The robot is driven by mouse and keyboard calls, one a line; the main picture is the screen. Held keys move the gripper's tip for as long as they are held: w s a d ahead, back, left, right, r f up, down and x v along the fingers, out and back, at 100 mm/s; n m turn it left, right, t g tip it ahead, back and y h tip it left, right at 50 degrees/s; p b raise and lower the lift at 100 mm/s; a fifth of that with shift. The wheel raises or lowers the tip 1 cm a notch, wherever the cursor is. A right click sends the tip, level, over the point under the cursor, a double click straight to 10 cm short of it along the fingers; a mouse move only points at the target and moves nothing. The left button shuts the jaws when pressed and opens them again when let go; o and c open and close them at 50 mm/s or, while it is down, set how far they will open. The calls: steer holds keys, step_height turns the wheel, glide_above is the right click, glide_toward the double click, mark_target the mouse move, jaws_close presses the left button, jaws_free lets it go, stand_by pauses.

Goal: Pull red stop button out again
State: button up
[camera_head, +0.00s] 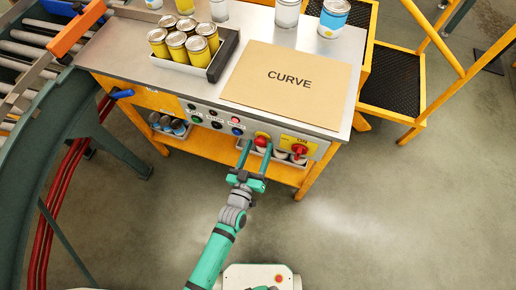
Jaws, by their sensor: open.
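In the picture the button shows between the two fingertips, nearer the right one. I cannot tell whether the fingertips touch the button or stop short of it. Whether the button is pushed in or out is too small to tell.
A red rotary switch (300,150) on a yellow plate is right of the button. Small buttons (216,125) are to the left. A "CURVE" board (286,90) and a tray of cans (219,67) lie on top. A roller conveyor (22,50) is at left. The floor in front is clear.

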steer(key=c, duration=1.1)
steer(key=shift+s+a, duration=0.1)
steer(key=shift+s, duration=0.15)
steer(key=shift+c, duration=0.2)
steer(key=shift+s+a, duration=0.1)
steer(key=shift+s, duration=0.25)
steer(key=o, duration=1.1)
steer(key=shift+o, duration=0.2)
steer(key=shift+s, duration=0.1)
steer(key=v, duration=1)
steer(key=shift+s, duration=0.35)
steer(key=shift+a, duration=0.1)
